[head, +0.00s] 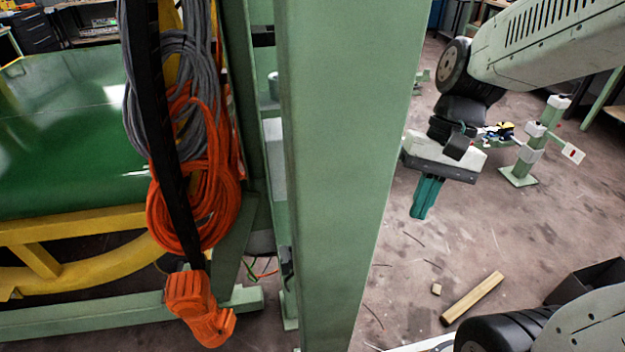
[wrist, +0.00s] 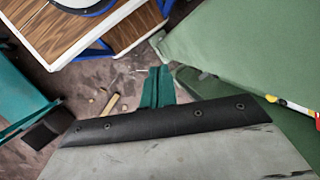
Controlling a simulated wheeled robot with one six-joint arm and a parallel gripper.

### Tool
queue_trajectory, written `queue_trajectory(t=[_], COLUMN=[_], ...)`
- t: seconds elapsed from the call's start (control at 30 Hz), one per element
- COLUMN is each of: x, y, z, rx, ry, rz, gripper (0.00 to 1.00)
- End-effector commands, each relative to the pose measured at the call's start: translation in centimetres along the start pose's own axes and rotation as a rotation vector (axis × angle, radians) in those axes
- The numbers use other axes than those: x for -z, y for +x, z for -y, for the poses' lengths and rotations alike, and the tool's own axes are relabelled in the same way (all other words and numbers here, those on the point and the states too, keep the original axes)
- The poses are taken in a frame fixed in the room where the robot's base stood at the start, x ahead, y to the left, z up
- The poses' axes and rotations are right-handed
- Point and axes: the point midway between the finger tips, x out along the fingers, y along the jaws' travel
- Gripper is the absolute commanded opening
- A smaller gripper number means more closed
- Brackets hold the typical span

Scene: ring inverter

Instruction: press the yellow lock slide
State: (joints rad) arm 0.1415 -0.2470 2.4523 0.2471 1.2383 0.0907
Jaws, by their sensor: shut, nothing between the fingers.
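I cannot make out the yellow lock slide for certain in either view. A yellow curved frame (head: 95,262) shows at the left of the head view, beneath a green panel, but no slide is distinct on it. My gripper (head: 424,200) hangs to the right of the thick green post in the head view, with its teal fingers shut, pointing down and empty. The fingers also show shut at the centre of the wrist view (wrist: 157,88), over the floor and beside a green surface.
A thick green post (head: 335,170) stands between my gripper and the yellow frame. Orange and grey cables (head: 195,195) hang left of it. A wooden block (head: 472,298) lies on the floor. A wood-topped table (wrist: 95,35) is in the wrist view.

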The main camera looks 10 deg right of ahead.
Motion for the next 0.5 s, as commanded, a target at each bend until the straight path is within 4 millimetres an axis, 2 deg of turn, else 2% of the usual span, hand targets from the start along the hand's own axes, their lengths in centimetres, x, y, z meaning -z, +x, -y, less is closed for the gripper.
queue_trajectory(t=[0.37,0.5], x=[7.5,10.8], y=[3.7,4.9], z=[4.0,5.5], rx=[0.262,0.364], ry=[0.477,0.689], rz=[0.282,0.389], gripper=[0.0,0.0])
